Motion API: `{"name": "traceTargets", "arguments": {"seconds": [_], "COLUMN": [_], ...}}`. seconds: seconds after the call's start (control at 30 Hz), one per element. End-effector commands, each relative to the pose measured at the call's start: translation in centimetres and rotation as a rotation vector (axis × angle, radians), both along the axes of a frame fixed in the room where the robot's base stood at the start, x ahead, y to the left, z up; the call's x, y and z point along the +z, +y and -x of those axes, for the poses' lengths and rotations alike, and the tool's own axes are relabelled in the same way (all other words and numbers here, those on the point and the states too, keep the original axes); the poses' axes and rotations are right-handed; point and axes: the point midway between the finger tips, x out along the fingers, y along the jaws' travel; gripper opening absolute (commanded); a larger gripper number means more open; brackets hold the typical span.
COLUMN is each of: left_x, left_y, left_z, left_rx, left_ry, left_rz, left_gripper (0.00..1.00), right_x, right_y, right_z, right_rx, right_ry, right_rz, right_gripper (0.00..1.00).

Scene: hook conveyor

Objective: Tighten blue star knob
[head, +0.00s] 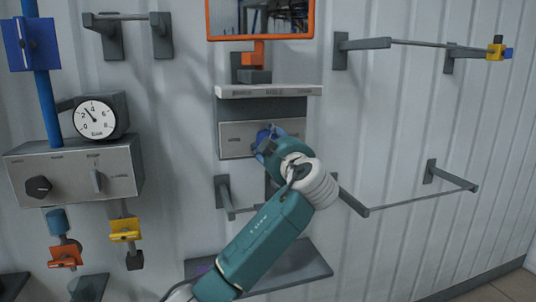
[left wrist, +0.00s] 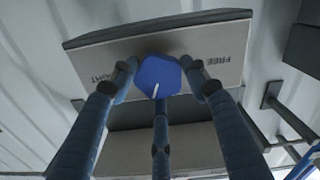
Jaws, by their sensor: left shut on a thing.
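The blue star knob (left wrist: 158,73) sits on the front of a grey metal panel (head: 236,135) on the wall. In the left wrist view it is a blue rounded shape with a short white mark, between my fingers. My left gripper (head: 267,143) is at the panel in the head view and hides most of the knob. Its dark blue fingers also show in the left wrist view (left wrist: 162,88), shut around the knob's sides. Printed lettering shows on the panel behind it, partly covered. My right gripper is in neither view.
A labelled shelf edge (head: 268,91) juts out just above the panel, with an orange-framed screen (head: 262,20) higher up. A box with a dial gauge (head: 95,117) and a black knob (head: 39,187) is at left. Rails (head: 420,199) stick out at right. A grey shelf (head: 303,268) lies below.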

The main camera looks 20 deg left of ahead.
Motion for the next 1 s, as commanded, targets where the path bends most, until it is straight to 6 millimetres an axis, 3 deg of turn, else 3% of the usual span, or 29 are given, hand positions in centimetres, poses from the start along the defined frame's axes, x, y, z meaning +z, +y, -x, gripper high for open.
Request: {"name": "traceTargets", "arguments": {"seconds": [0.03,0.2,1.0], "left_x": [-2.1,-1.8,-1.2], "left_y": [-0.4,-0.3,0.2], "left_z": [-0.1,-0.1,0.1], "left_rx": [-0.005,-0.005,-0.005], "left_ry": [0.042,0.131,0.557], "left_rz": [-0.022,-0.152,-0.786], "left_gripper": [0.2,0.2,0.2], "right_x": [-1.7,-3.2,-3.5], "right_y": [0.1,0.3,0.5], "right_z": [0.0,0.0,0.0], "right_rx": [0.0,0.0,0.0], "right_ry": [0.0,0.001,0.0], "right_rz": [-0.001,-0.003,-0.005], "right_gripper": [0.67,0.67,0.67]}}
